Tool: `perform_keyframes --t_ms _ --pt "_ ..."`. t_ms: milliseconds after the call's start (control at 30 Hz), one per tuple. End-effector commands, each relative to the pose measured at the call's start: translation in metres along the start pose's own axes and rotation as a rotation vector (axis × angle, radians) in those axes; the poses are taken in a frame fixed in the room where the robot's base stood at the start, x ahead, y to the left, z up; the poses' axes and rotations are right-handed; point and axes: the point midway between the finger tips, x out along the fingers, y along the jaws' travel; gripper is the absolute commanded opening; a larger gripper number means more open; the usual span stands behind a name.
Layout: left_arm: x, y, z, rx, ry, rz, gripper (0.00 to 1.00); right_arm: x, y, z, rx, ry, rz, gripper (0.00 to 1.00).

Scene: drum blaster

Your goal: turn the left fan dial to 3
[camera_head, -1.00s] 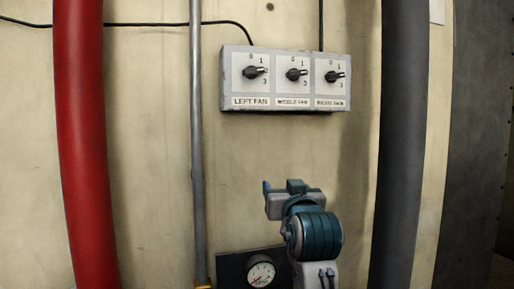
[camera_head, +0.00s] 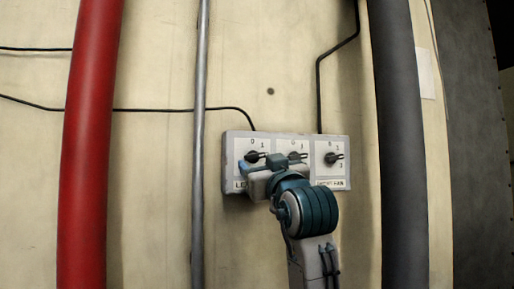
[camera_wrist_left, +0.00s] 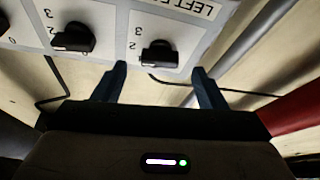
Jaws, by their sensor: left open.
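The grey control box (camera_head: 286,134) on the wall carries three black dials in a row. The left fan dial (camera_head: 251,157) has its pointer toward the right, below the 1; its label is partly hidden by my gripper. My left gripper (camera_head: 259,166) is in front of the lower part of the box, close to this dial. In the left wrist view the picture is upside down, and the left fan dial (camera_wrist_left: 159,54) lies just beyond and between the two open blue fingers (camera_wrist_left: 158,80). The fingers hold nothing. My right gripper is not in view.
The middle dial (camera_head: 296,157) is partly hidden by my gripper, and the right dial (camera_head: 334,158) is clear. A grey pipe (camera_head: 199,230) runs just left of the box. A red pipe (camera_head: 88,150) and a dark grey pipe (camera_head: 402,150) stand farther out.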

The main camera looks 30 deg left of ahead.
Motion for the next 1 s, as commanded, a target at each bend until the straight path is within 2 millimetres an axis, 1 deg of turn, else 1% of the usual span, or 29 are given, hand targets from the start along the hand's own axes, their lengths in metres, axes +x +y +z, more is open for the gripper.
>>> perform_keyframes --t_ms 33,100,233,400,633,667,700,867,900,1000 --pt "0.011 0.000 -0.004 0.004 0.000 -0.004 0.65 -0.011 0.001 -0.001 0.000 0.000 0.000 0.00" --pt "0.021 0.000 -0.004 0.004 0.000 -0.002 0.65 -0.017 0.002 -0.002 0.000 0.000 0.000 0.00" --pt "0.034 0.000 -0.002 0.002 0.000 -0.001 0.65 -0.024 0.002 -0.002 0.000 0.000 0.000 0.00" --pt "0.040 0.000 0.000 0.000 -0.001 0.000 0.65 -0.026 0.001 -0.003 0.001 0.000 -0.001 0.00" --pt "0.040 0.000 0.001 -0.001 -0.001 0.000 0.65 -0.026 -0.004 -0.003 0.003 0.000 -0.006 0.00" --pt "0.040 0.000 0.001 -0.001 -0.001 0.000 0.62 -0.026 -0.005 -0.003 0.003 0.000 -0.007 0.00" --pt "0.040 0.000 0.001 -0.001 -0.001 0.000 0.54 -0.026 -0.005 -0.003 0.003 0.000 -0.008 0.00" --pt "0.040 0.000 0.001 -0.001 -0.001 0.000 0.22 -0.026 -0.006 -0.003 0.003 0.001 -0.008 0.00" --pt "0.040 0.000 0.001 -0.001 -0.001 0.000 0.21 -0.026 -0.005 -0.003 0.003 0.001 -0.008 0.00" --pt "0.040 0.000 0.001 0.001 -0.001 0.001 0.21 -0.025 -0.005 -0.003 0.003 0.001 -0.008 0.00"
